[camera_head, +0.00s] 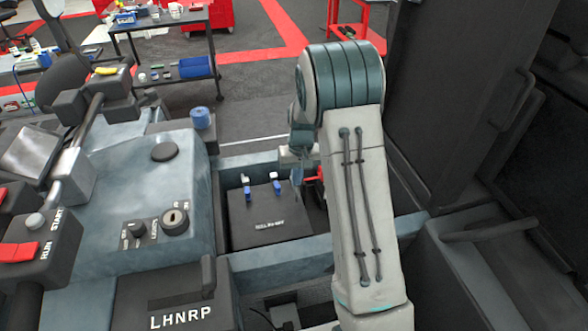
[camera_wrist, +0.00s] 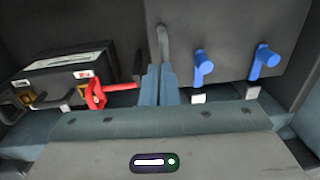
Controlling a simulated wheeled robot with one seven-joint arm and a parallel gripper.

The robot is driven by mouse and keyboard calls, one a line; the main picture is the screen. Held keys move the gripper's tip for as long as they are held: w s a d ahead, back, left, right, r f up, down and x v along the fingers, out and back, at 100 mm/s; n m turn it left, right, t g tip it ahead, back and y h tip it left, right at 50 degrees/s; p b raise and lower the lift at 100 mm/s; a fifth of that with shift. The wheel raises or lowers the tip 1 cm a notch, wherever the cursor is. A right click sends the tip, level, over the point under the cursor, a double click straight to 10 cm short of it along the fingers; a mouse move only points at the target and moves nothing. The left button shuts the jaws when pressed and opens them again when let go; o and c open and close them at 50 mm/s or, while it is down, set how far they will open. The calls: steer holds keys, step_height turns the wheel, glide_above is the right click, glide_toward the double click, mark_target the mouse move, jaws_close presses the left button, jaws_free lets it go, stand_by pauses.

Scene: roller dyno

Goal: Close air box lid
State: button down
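A dark box (camera_head: 268,217) with a printed label on its top sits in the recess of the blue-grey body. Its lid seems to lie flat, but I cannot tell if it is fully seated. Two blue latches (camera_head: 277,188) stand at its far edge; in the wrist view a dark panel (camera_wrist: 228,28) carries two blue latches (camera_wrist: 203,67). My gripper (camera_wrist: 160,70) has its fingers close together beside the panel's left edge. A grey rod (camera_wrist: 163,42) shows just beyond the fingertips; I cannot tell if they touch it. My arm mostly hides the gripper in the head view.
A black labelled battery-like block (camera_wrist: 65,72) and a red handle (camera_wrist: 97,94) lie left of my fingers. A console with switches and a key lock (camera_head: 174,220) stands left of the recess. A tall dark panel (camera_head: 450,90) rises at right.

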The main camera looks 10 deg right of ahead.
steer(key=shift+s+f, duration=0.1)
steer(key=shift+f, duration=0.1)
step_height(320, 180, up, 14)
steer(key=d+f+p, duration=0.1)
steer(key=d, duration=0.2)
steer(key=s+a+r+t, duration=0.1)
steer(key=s+r, duration=0.3)
steer(key=s, duration=0.2)
steer(key=s+a+r, duration=0.2)
steer(key=s+r, duration=0.2)
steer(key=s, duration=0.2)
steer(key=s+a+f+t+h, duration=0.1)
steer(key=s+f+t, duration=0.1)
steer(key=s, duration=1.3)
steer(key=shift+s+a, duration=0.35)
steer(key=shift+s, duration=0.05)
steer(key=shift+r, duration=0.65)
steer(key=shift+d, duration=0.1)
